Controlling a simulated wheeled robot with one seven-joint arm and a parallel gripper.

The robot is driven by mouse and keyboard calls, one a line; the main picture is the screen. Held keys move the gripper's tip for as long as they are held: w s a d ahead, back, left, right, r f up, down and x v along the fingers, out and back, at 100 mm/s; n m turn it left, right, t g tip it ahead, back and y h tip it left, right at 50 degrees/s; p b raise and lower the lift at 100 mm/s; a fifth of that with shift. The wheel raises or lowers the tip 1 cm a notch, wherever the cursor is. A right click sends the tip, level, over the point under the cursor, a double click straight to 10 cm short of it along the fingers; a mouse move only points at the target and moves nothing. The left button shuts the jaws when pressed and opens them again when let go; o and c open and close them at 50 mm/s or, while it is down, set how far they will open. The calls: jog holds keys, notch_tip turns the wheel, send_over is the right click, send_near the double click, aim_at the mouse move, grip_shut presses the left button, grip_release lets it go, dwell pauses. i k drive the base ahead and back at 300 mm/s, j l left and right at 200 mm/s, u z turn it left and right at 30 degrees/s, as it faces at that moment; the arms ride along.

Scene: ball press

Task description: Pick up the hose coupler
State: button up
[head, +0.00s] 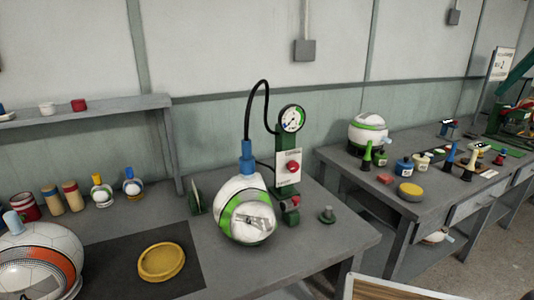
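A blue fitting (248,157), which looks like the hose coupler, stands upright at the lower end of a black hose (262,84). It sits at the top of a white and green ball (233,191) on the grey workbench. The hose arches up from it and over toward a round gauge (292,119) on a green stand (288,205) with a red knob. Whether the fitting is joined to the ball or only touches it cannot be told. My gripper is not in view.
A yellow dish (161,262) lies on a dark mat (105,262). Another ball (40,262) is at the left. A second bench (440,195) on the right holds several tools. The bench's front right is clear.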

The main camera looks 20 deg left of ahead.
aim_at(247, 161)
jog(key=u, duration=1.4)
